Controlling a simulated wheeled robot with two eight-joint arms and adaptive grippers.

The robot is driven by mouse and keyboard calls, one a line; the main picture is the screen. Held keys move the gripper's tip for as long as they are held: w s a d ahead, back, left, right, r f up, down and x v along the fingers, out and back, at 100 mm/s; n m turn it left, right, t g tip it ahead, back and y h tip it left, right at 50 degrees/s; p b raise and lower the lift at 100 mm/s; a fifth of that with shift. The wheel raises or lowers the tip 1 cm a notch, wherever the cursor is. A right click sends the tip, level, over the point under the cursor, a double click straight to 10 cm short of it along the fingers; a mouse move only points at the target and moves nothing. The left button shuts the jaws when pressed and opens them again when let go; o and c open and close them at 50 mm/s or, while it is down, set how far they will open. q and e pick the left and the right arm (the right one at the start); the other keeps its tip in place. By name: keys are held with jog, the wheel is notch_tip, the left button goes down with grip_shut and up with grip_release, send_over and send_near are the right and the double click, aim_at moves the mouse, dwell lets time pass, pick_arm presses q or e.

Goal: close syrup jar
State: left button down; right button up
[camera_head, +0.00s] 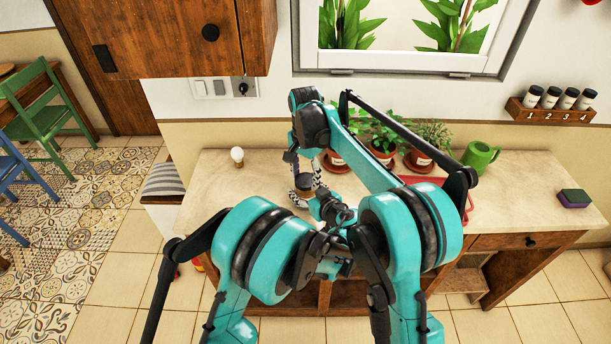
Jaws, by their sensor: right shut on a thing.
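The small dark amber syrup jar (303,182) stands on the counter, left of the potted plants. My right gripper (303,171) points down from above with its striped fingers on both sides of the jar's top. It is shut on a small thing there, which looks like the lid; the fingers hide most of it. I cannot tell whether the lid touches the rim. My left arm is folded near the counter's front edge, in front of the jar. Its gripper (337,209) is small and partly hidden, and its opening is unclear.
Several potted plants (383,151) stand behind my right forearm. A green watering can (481,156), a red tray (466,198) and a sponge (574,198) are further right. A light bulb (237,156) stands at left. The counter (515,195) is clear between can and sponge.

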jog(key=m, duration=1.2)
jog(key=shift+w, duration=0.1)
jog(key=m, duration=0.4)
jog(key=shift+m, duration=0.3)
jog(key=m, duration=0.6)
jog(key=shift+d, duration=0.1)
jog(key=o, duration=0.8)
